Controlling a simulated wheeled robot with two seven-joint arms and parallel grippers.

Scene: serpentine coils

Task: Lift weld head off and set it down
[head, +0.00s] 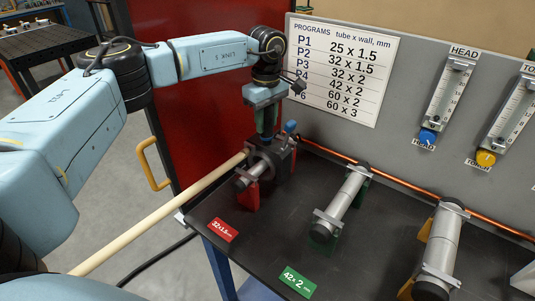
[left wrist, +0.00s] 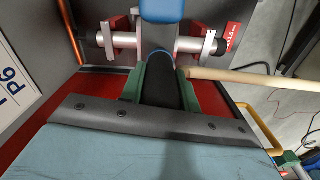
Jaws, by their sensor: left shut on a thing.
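The weld head (head: 279,157) is a dark block with a blue knob, around or against the tube (head: 246,178) on red supports at the near left of the bench. My left gripper (head: 267,122) comes down from above and is shut on the weld head's upright dark grip. In the left wrist view the green fingers (left wrist: 165,92) press both sides of the dark grip, and the silvery tube (left wrist: 127,41) runs behind it. I cannot tell whether the weld head is clear of the tube. My right gripper is not in view.
Tubes on green supports (head: 345,203) and yellow supports (head: 440,245) lie to the right on the dark bench (head: 285,225). A pale rod (head: 165,211) runs down left from near the weld head. A panel with gauges (head: 446,95) and a program chart (head: 342,68) stands behind.

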